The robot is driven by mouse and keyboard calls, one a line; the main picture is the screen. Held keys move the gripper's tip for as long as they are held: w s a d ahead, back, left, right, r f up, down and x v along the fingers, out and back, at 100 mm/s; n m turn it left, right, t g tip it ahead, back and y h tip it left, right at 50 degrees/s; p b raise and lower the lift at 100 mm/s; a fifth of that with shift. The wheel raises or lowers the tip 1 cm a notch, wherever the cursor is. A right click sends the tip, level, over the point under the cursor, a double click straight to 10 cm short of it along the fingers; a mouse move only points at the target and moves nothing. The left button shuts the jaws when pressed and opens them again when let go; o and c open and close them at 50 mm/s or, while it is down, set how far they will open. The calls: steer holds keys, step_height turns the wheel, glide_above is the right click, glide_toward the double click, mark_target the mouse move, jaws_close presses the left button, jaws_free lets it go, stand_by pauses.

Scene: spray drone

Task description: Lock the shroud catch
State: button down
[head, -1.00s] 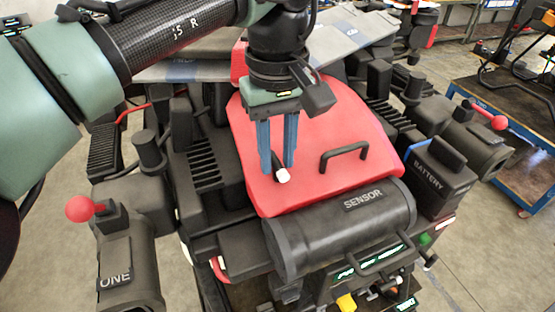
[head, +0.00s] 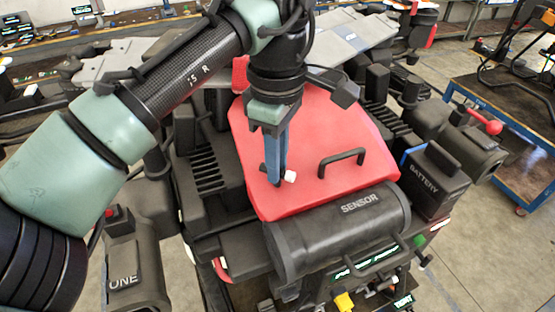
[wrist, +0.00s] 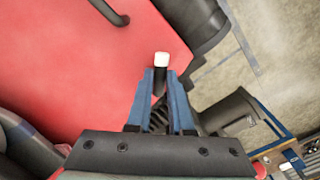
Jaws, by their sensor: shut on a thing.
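The shroud (head: 320,135) is a red cover with a black handle (head: 342,160) on top. The shroud catch is a small dark lever with a white tip (head: 290,177) near the shroud's front left corner. My gripper (head: 275,180) points down with its blue fingers on the catch, and the white tip sticks out to the right. In the wrist view my gripper (wrist: 161,85) has a finger on each side of the dark lever, shut on it, with the white tip (wrist: 162,59) beyond the fingertips. The catch's base is hidden by the fingers.
A black sensor cylinder (head: 340,228) lies in front of the shroud. A battery (head: 436,178) stands to its right. Dark finned blocks (head: 205,165) flank the shroud on the left. A blue cart (head: 500,150) stands at the right, with bare floor in front.

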steer(key=shift+n, duration=0.8)
steer(key=n+p, duration=0.2)
steer(key=n, duration=0.1)
steer(key=shift+r, duration=0.1)
steer(key=shift+n+p, duration=1.85)
steer(key=shift+n, duration=0.55)
steer(key=c, duration=0.7)
jaws_free()
